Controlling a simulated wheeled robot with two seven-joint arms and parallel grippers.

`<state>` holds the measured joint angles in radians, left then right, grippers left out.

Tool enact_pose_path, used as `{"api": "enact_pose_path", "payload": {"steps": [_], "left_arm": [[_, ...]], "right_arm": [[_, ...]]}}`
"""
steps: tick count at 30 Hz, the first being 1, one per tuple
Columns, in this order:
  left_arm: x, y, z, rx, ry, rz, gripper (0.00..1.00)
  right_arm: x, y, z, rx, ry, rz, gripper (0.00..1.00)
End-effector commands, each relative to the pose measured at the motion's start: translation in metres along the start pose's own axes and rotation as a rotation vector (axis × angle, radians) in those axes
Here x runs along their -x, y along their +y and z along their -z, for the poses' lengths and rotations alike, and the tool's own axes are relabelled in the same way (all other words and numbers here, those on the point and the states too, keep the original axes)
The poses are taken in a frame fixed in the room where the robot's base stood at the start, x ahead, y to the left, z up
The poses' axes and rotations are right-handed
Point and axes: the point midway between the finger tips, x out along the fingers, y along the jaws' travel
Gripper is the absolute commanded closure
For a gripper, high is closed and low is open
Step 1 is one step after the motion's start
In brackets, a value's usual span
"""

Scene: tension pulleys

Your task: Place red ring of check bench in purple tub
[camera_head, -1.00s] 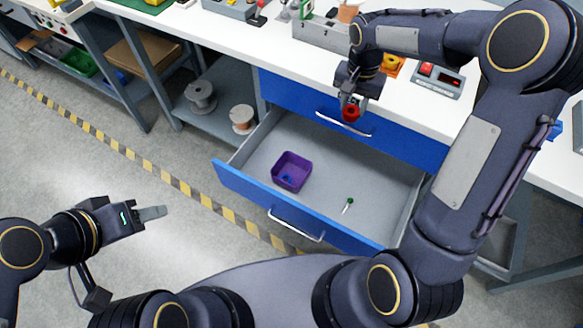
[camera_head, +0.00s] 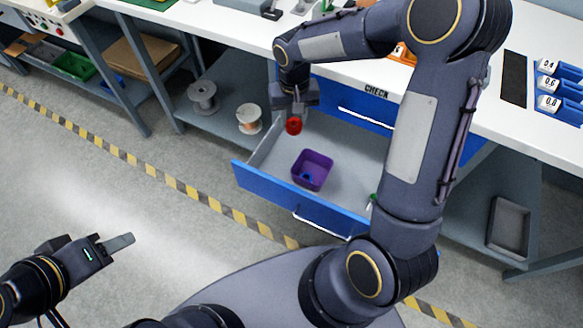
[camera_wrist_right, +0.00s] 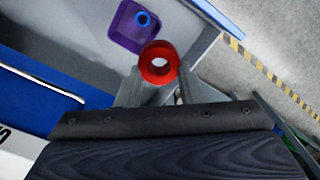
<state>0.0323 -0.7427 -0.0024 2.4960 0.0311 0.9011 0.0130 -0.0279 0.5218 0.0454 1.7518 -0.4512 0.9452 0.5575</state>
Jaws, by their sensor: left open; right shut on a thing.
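The red ring (camera_head: 293,126) is held in my right gripper (camera_head: 297,113), which hangs above the back left part of the open drawer. The ring also shows between the fingertips in the right wrist view (camera_wrist_right: 159,63). The purple tub (camera_head: 312,170) stands inside the drawer, to the right of and below the ring in the head view. It also shows in the right wrist view (camera_wrist_right: 124,37), with a small blue ring (camera_wrist_right: 144,19) inside it. My left gripper (camera_head: 122,243) is open and empty over the floor at the lower left.
The open drawer (camera_head: 272,190) has a blue front and grey inside. A green-handled thing (camera_head: 373,198) lies in it, partly hidden by my right arm. Spools (camera_head: 249,119) sit on a shelf at left.

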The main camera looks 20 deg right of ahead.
Motion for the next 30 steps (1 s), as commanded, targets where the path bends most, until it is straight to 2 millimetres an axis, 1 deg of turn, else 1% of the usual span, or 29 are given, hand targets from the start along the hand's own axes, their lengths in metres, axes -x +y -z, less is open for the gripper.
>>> {"api": "enact_pose_path", "payload": {"steps": [1, 8, 11, 15, 19, 21, 25, 28, 30], "left_arm": [[-0.013, -0.006, -0.007, 0.0, -0.001, 0.0, 0.55], [-0.045, -0.02, -0.023, 0.0, -0.001, 0.0, 0.55], [-0.064, -0.029, -0.033, 0.0, -0.001, 0.0, 0.55], [-0.098, -0.045, -0.05, 0.0, -0.001, 0.0, 0.55], [-0.125, -0.057, -0.063, 0.0, -0.001, 0.0, 0.55], [-0.135, -0.062, -0.068, 0.0, -0.001, 0.0, 0.55], [-0.146, -0.067, -0.074, 0.0, -0.001, 0.0, 0.55], [-0.149, -0.068, -0.075, 0.0, 0.0, 0.0, 0.55], [-0.15, -0.069, -0.076, 0.0, 0.0, 0.0, 0.55]], "right_arm": [[-0.012, 0.004, -0.004, -0.045, 0.001, 0.002, 0.89], [-0.038, 0.015, -0.029, -0.288, -0.002, 0.008, 0.89], [-0.056, 0.021, -0.043, -0.421, -0.003, 0.01, 0.89], [-0.088, 0.032, -0.069, -0.662, -0.002, 0.009, 0.89], [-0.114, 0.042, -0.094, -0.892, 0.001, 0.005, 0.89], [-0.124, 0.046, -0.105, -0.99, 0.003, 0.002, 0.89], [-0.136, 0.05, -0.118, -1.117, 0.007, -0.002, 0.89], [-0.14, 0.052, -0.121, -1.165, 0.008, -0.005, 0.89], [-0.144, 0.054, -0.115, -1.181, 0.007, -0.006, 0.89]]}}
